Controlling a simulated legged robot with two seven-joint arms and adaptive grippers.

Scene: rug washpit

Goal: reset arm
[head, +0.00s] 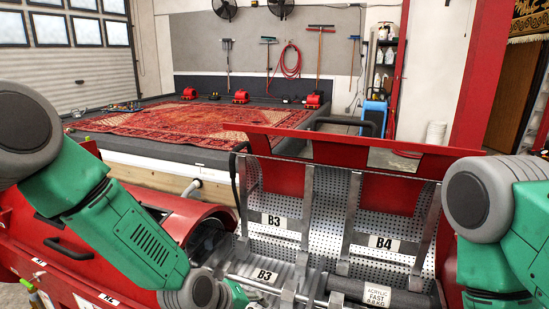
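My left arm comes in from the left, green with grey joints, and reaches down to the bottom edge over a red machine (75,245). Its gripper is out of the picture below. My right arm shows at the right edge, also green and grey, and its gripper is out of view too. Between the arms stands an open perforated metal rack (330,205) with a red raised lid or back (350,145). Labels B3 (274,220) and B4 (384,243) are on it. A dark roll (412,299) labelled acrylic lies at its lower right.
A red patterned rug (170,122) lies in the grey-walled wash pit behind. Small red blowers (241,96) stand along the pit's far edge. Tools and a red hose (289,63) hang on the back wall. A red post (485,75) stands at the right.

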